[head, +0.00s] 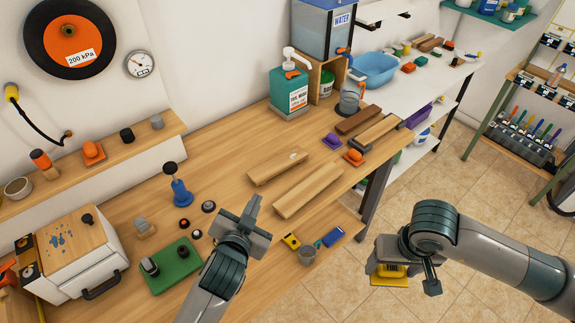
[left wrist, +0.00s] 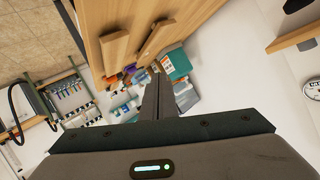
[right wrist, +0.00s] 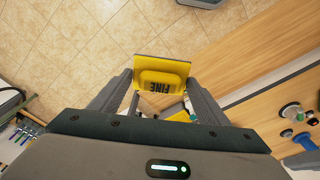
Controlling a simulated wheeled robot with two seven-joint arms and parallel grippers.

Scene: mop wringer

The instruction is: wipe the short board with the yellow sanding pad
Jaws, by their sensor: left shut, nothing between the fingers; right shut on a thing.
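The short board (head: 278,167) lies on the wooden bench, left of and behind a longer board (head: 308,191). It has a small pale mark near its far end. It also shows in the left wrist view (left wrist: 156,42). The yellow sanding pad (right wrist: 163,72), with FINE on its grip block, is held between the fingers of my right gripper (right wrist: 160,84). In the head view the pad (head: 389,279) is over the floor, right of the bench's front edge. My left gripper (head: 251,210) is shut and empty above the bench, nearer me than both boards.
Purple (head: 332,141) and orange (head: 353,157) pads lie beyond the boards, near more wood pieces. A soap bottle (head: 290,92) stands at the back. A blue stand (head: 180,191) and green plate (head: 173,267) are at left.

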